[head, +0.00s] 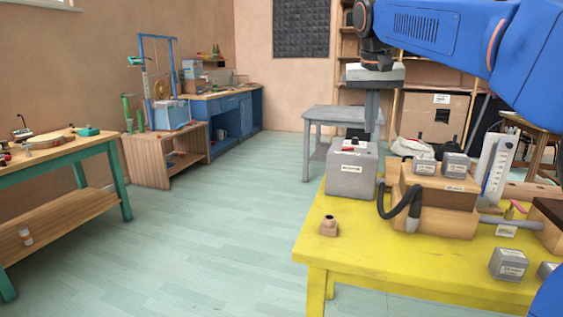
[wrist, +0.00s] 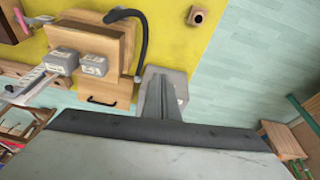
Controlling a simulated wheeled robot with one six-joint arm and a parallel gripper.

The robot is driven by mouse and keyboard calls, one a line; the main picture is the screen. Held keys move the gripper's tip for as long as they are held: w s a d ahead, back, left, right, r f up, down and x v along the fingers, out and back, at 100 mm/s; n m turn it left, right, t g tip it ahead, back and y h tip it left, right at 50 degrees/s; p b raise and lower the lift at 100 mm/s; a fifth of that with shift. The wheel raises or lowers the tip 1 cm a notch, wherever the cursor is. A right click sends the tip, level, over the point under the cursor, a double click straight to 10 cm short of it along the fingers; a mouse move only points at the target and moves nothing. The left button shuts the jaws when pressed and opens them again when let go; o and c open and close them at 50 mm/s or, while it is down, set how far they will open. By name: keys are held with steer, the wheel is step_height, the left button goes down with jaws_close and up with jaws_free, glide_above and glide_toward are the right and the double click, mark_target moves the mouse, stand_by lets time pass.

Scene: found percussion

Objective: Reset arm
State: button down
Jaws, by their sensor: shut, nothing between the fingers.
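My blue arm reaches in from the upper right of the head view. My gripper (head: 372,132) points down with its fingers shut and nothing between them. In the head view its tips are close to the upper right edge of a grey box (head: 350,180) on the yellow table (head: 400,262). In the wrist view my gripper (wrist: 160,80) overlaps the grey box (wrist: 178,78) and hides part of it. I cannot tell the exact gap between fingertips and box.
A wooden box (head: 440,190) with a black hose (head: 405,205) and small grey blocks stands right of the grey box. A small wooden block (head: 328,228) sits at the table's left edge. A grey side table (head: 340,115) stands behind.

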steer(key=s+d+f+n, duration=0.1)
steer(key=s+d+f, duration=0.2)
steer(key=s+f, duration=1.3)
steer(key=s+d+f+n+t+y, duration=0.1)
steer(key=s+d+f, duration=0.2)
steer(key=s+f, duration=1.3)
steer(key=shift+s+f+n+t, duration=0.3)
steer(key=shift+s+f, duration=0.05)
steer(key=shift+s, duration=0.5)
steer(key=shift+w+r, duration=0.1)
steer(key=shift+r, duration=0.05)
